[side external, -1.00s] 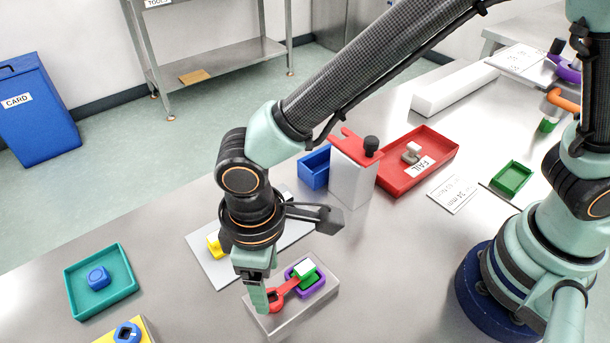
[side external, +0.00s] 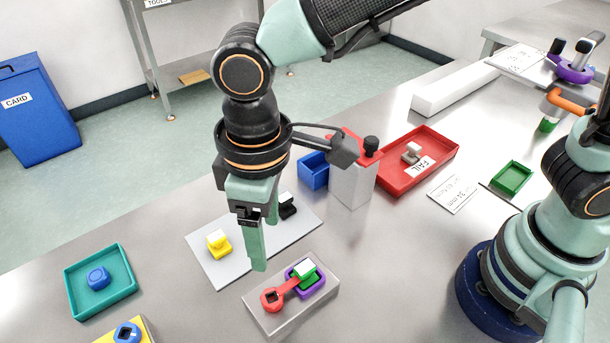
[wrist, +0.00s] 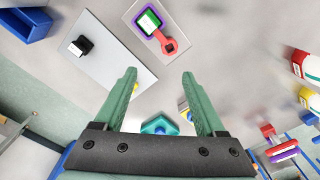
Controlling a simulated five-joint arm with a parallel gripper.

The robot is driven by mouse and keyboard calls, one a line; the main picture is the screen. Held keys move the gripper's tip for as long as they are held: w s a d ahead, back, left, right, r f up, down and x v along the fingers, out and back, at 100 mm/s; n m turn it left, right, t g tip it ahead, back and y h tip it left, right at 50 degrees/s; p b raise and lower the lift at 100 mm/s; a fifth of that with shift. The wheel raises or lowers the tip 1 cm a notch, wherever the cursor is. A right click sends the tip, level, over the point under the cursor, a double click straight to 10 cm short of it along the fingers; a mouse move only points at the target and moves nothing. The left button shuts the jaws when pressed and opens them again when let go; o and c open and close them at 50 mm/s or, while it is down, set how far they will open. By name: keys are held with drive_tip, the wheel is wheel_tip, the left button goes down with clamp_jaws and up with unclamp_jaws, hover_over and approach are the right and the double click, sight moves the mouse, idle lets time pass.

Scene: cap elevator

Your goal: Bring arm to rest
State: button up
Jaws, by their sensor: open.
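My gripper (side external: 257,235) is open and empty, pointing down above the table in the side view. Its two green fingers stand wide apart in the wrist view (wrist: 160,80), with nothing between them. It is raised above and to the left of a grey block (side external: 262,315). On that block lie a red piece (side external: 271,298) with a ring end and a purple ring-like frame (side external: 318,288) around a green and white piece (side external: 304,270). The red and purple pieces also show at the top of the wrist view (wrist: 168,46).
A grey plate (side external: 215,270) carries a yellow piece (side external: 219,243) and a black piece (side external: 287,208). A teal tray (side external: 120,290) holds a blue piece. A tall white box (side external: 352,185), a blue bin (side external: 313,172) and a red FAIL tray (side external: 440,150) stand behind.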

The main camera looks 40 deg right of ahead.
drive_tip(key=w+d+r+m+t, duration=0.1)
drive_tip(key=d+r+m, duration=0.1)
drive_tip(key=d, duration=0.8)
drive_tip(key=w+d+r+m+t, duration=0.1)
drive_tip(key=d+r+m+t, duration=0.1)
drive_tip(key=d, duration=0.8)
drive_tip(key=w+d+r+m+t, duration=0.1)
drive_tip(key=d+r+m, duration=0.3)
drive_tip(key=d, duration=0.7)
drive_tip(key=shift+w+r+m+t, duration=0.2)
drive_tip(key=shift+w+m+t, duration=0.1)
drive_tip(key=shift+t, duration=0.4)
